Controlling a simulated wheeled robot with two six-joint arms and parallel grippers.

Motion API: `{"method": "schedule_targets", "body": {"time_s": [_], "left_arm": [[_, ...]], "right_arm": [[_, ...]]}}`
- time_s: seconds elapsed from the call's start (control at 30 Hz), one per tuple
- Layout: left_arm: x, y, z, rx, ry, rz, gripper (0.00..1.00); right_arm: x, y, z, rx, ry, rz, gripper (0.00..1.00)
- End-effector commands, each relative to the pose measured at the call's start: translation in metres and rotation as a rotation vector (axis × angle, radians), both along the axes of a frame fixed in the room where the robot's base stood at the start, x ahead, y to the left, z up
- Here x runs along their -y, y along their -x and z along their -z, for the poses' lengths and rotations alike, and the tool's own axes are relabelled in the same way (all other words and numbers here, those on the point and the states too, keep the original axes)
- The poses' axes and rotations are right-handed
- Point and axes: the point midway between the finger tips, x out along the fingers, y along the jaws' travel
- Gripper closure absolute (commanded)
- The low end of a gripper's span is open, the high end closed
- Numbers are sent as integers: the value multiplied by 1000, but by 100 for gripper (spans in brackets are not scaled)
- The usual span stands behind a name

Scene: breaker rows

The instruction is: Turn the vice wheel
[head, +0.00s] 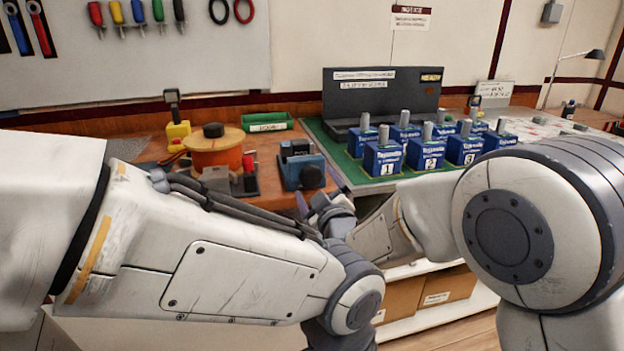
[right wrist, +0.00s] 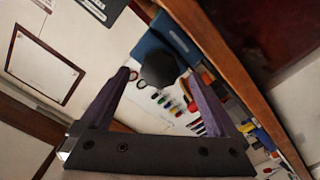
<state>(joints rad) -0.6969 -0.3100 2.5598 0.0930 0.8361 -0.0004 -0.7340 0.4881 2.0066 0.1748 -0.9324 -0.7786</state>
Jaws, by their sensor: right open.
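The blue vice (head: 300,165) stands at the front edge of the wooden bench, left of the green mat. Its dark wheel (head: 312,177) faces me. In the right wrist view the wheel (right wrist: 158,69) shows as a dark round knob between the two purple fingers, with the vice's blue body (right wrist: 150,42) behind it. My right gripper (head: 319,199) is open just in front of the wheel, with a finger on either side; I cannot tell whether they touch it. My left arm crosses the foreground, and its gripper is not visible.
An orange spool (head: 217,155) stands left of the vice. Several numbered blue breaker blocks (head: 382,158) stand on the green mat (head: 345,172) to the right. A green bin (head: 268,122) is behind. Cardboard boxes (head: 449,287) sit on the shelf below.

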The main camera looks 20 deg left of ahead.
Motion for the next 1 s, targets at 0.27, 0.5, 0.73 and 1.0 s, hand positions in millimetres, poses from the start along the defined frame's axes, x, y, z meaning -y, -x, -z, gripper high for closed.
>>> {"method": "schedule_targets", "body": {"time_s": [0.27, 0.5, 0.73, 1.0], "left_arm": [[0, 0, -1, 0, 0, 0, 29], [0, 0, -1, 0, 0, 0, 29], [0, 0, -1, 0, 0, 0, 29], [0, 0, -1, 0, 0, 0, 29]], "right_arm": [[-19, -29, 1, -1, 1, 0, 4], [-22, -33, 0, -1, 1, 0, 4], [-22, -33, 0, -1, 1, 0, 43], [-22, -32, 0, -3, -3, 0, 90]]}}
